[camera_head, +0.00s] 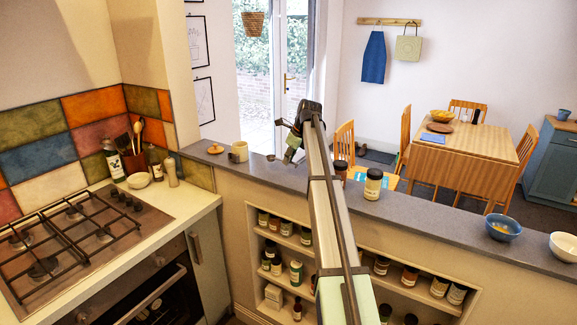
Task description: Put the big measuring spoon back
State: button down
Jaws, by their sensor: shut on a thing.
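My gripper (287,142) is at the far end of my outstretched arm, above the grey ledge (410,210) and right of a small beige mug (239,151). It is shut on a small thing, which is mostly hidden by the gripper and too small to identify. I cannot make out the big measuring spoon for certain in this view. A tiny dark thing (270,157) lies on the ledge just below and left of the gripper; its kind is unclear.
A brown round thing (215,149) lies left of the mug. Jars (373,184) stand on the ledge near my arm, with a blue bowl (503,229) and a white bowl (565,246) farther right. Shelves below hold several jars. A gas hob (75,238) and bottles are at left.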

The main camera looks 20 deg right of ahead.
aim_at(288, 173)
jog(key=shift+f+p, duration=0.4)
jog(key=shift+f, duration=1.35)
jog(key=c, duration=1.2)
grip_release()
jog(key=shift+f, duration=0.1)
jog(key=b+v, duration=0.3)
jog(key=v, duration=0.9)
